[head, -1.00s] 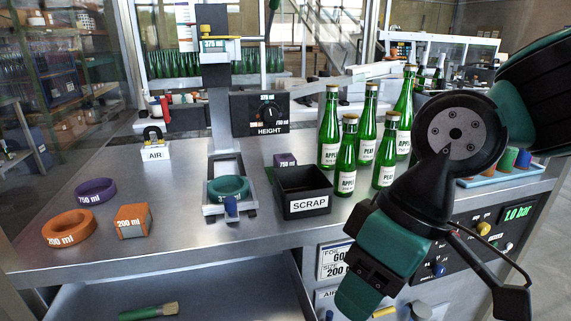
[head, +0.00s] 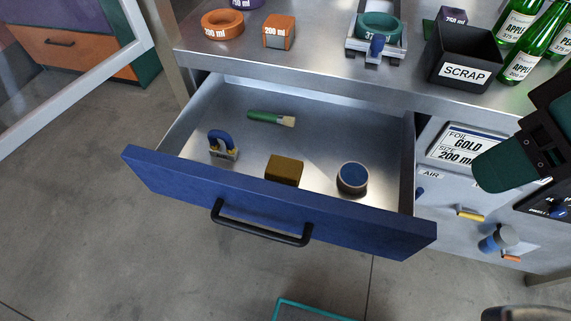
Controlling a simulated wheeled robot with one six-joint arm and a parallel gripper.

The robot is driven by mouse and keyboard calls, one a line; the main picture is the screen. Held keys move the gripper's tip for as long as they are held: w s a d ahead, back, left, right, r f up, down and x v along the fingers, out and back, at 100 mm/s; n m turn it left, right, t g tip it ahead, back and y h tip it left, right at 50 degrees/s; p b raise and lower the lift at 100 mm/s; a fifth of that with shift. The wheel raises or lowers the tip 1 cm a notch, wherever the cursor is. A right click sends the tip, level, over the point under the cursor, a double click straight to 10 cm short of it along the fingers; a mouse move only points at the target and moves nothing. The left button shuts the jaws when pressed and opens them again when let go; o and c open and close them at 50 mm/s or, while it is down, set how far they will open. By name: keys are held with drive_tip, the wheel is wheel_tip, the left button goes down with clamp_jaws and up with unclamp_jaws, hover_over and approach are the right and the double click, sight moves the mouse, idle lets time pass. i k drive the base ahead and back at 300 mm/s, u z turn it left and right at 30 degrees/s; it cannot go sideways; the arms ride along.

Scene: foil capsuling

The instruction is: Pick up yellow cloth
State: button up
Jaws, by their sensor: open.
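A mustard-yellow, block-shaped item (head: 285,169), which looks like the folded yellow cloth, lies in the open blue-fronted drawer (head: 290,205), close behind its front panel. It is left of a round blue-topped tin. My gripper (head: 505,163) shows only in part at the right edge, in front of the cabinet. It is open, well to the right of the drawer and apart from the cloth. Its other parts are cut off by the frame, and I see nothing held.
The drawer also holds a padlock (head: 222,147), a green-handled brush (head: 271,118) and the tin (head: 352,178). Above are an orange ring (head: 223,24), an orange box (head: 279,31), a black scrap bin (head: 462,57) and green bottles (head: 526,52).

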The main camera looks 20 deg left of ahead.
sight(280, 169)
drive_tip(key=k, duration=1.3)
drive_tip(key=u, duration=0.65)
drive_tip(key=i, duration=1.3)
drive_tip(key=z, duration=0.55)
